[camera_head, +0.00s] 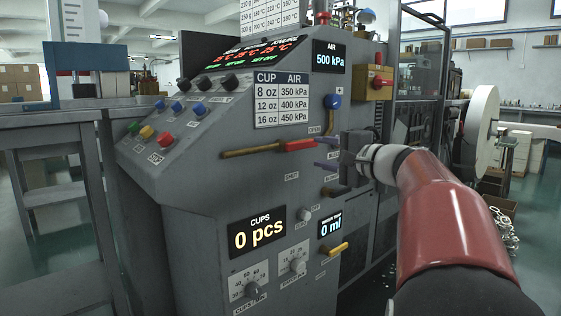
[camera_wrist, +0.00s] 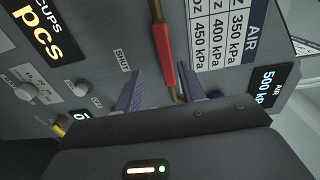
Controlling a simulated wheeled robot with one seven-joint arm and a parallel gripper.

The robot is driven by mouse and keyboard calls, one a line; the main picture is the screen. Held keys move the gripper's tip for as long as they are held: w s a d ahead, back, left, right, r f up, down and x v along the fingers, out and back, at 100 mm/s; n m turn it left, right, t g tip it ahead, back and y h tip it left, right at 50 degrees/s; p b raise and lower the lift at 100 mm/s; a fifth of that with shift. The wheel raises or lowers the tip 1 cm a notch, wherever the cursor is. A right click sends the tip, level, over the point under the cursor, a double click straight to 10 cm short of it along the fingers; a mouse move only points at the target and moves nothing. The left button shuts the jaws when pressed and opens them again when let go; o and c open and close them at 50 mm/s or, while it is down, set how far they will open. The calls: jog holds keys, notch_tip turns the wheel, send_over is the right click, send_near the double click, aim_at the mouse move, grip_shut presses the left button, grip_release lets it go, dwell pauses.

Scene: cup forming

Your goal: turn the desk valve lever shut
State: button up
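The red valve lever (camera_head: 299,145) lies nearly level along a brass pipe (camera_head: 250,152) on the grey machine's sloped panel. A SHUT label (camera_head: 291,176) is below it. In the wrist view the red lever (camera_wrist: 163,45) runs down toward the space between my fingers, with the SHUT label (camera_wrist: 122,60) to its left. My gripper (camera_head: 318,152) is at the right end of the lever, its purple fingers apart. In the wrist view my gripper (camera_wrist: 161,88) is open, one finger on each side of the lever's line. I cannot tell whether they touch it.
A blue knob (camera_head: 332,101) sits above on the piping. A yellow lever (camera_head: 337,249) is lower right, near the water display (camera_head: 331,225). Dials (camera_head: 249,286) and coloured buttons (camera_head: 147,132) are on the panel. A yellow box (camera_head: 373,84) is at upper right.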

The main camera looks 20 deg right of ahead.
aim_at(304, 145)
jog(key=shift+t, duration=0.3)
jog(key=x, duration=0.8)
jog(key=shift+d+r, duration=0.2)
jog(key=shift+d, duration=0.15)
grip_shut()
